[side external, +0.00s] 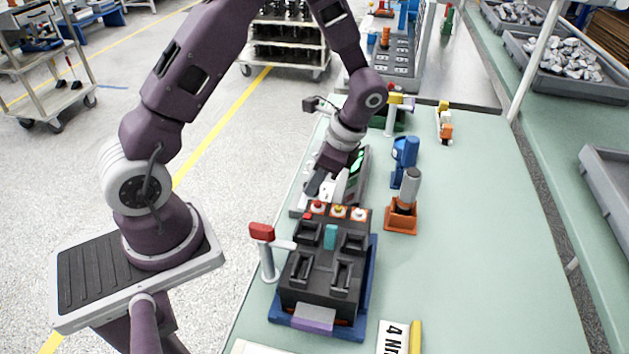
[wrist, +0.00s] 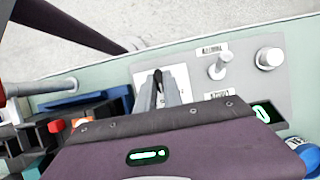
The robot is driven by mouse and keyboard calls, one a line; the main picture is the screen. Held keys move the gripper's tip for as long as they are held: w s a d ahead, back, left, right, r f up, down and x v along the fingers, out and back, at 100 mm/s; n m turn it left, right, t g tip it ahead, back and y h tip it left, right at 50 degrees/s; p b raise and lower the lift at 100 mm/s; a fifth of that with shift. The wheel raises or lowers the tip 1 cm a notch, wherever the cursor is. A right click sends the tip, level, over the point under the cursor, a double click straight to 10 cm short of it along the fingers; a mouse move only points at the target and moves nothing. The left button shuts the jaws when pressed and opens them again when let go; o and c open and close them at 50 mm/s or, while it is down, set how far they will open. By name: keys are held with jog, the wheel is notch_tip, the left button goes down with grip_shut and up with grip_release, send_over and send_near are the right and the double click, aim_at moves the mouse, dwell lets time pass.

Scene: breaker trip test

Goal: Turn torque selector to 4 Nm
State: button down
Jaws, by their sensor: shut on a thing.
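In the wrist view, my gripper (wrist: 166,92) points down at the grey tester panel (wrist: 225,88). Its fingertips are close together over a white dial plate (wrist: 181,73), shut on a small knob that appears to be the torque selector. The fingers hide most of the knob and its pointer, so its setting cannot be read. In the side external view, my gripper (side external: 318,183) is low over the tester, behind the black breaker block (side external: 318,292). A card reading "4 N", cut off by the frame (side external: 392,338), lies at the front.
The panel also has a toggle switch (wrist: 220,67), a round knob (wrist: 269,58) and a green-lit display (wrist: 264,112). The breaker block stands in a blue tray (side external: 370,290) beside a red-topped post (side external: 262,232). An orange-based stand (side external: 400,217) is to the right. The green table is clear further right.

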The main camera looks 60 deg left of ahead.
jog(key=c, duration=1.5)
grip_release()
jog(key=v, duration=0.7)
jog(key=s+d+r+n+t+h, duration=0.1)
jog(key=s+d+r+n+t, duration=0.1)
jog(key=s+r, duration=0.3)
jog(key=s+d+r+n+t+h, duration=0.1)
jog(key=s+d+r+n+t, duration=0.1)
jog(key=s+r+n+t, duration=0.2)
jog(key=s+d+r+n+t+h, duration=0.1)
jog(key=s+d+r+n+t, duration=0.1)
jog(key=s+r, duration=0.5)
jog(key=shift+s+d+n+t, duration=0.15)
jog(key=shift+s+n+t, duration=0.3)
jog(key=shift+s, duration=0.4)
